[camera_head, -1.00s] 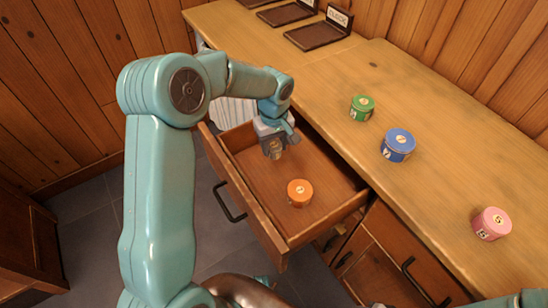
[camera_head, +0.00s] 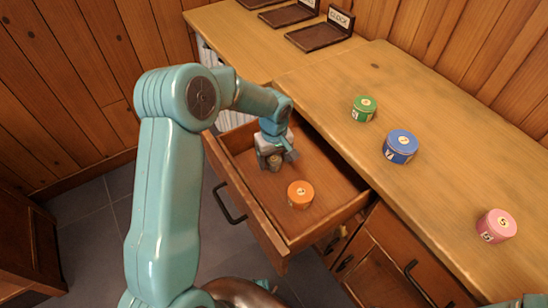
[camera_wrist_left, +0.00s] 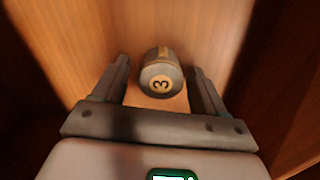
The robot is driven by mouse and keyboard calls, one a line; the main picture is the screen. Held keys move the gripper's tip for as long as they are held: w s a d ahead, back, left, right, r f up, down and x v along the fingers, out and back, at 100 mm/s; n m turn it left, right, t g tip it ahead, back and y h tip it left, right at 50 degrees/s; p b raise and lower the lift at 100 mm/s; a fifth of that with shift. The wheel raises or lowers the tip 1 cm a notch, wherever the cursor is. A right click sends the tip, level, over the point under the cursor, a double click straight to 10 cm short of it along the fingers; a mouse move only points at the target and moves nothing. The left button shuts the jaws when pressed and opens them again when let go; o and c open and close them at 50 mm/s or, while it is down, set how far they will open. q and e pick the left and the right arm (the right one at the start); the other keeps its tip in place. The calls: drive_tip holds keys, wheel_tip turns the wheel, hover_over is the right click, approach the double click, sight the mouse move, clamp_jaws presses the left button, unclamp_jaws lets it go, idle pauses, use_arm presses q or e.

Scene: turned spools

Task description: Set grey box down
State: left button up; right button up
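The grey box (camera_head: 275,160) is a small round tin inside the open drawer (camera_head: 322,213), towards its far left end. In the left wrist view, the grey box (camera_wrist_left: 160,82) shows a pale band and a label with a 3. My left gripper (camera_head: 277,157) reaches down into the drawer around it. In the wrist view the fingers of the left gripper (camera_wrist_left: 160,74) stand apart, with a gap on each side of the box. The box seems to rest on the drawer floor. My right gripper is out of view.
An orange tin (camera_head: 300,194) stands in the same drawer, nearer its right end. A green tin (camera_head: 364,109), a blue tin (camera_head: 400,147) and a pink tin (camera_head: 496,226) stand on the counter (camera_head: 440,160). Dark holders (camera_head: 318,36) stand at the back.

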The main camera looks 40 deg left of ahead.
sight(274, 158)
use_arm(q)
drive_tip(key=shift+r, duration=0.2)
drive_tip(key=shift+r+p, duration=0.3)
drive_tip(key=shift+r, duration=0.05)
wheel_tip(274, 158, up, 11)
drive_tip(key=p, duration=0.1)
drive_tip(key=shift+r, duration=0.15)
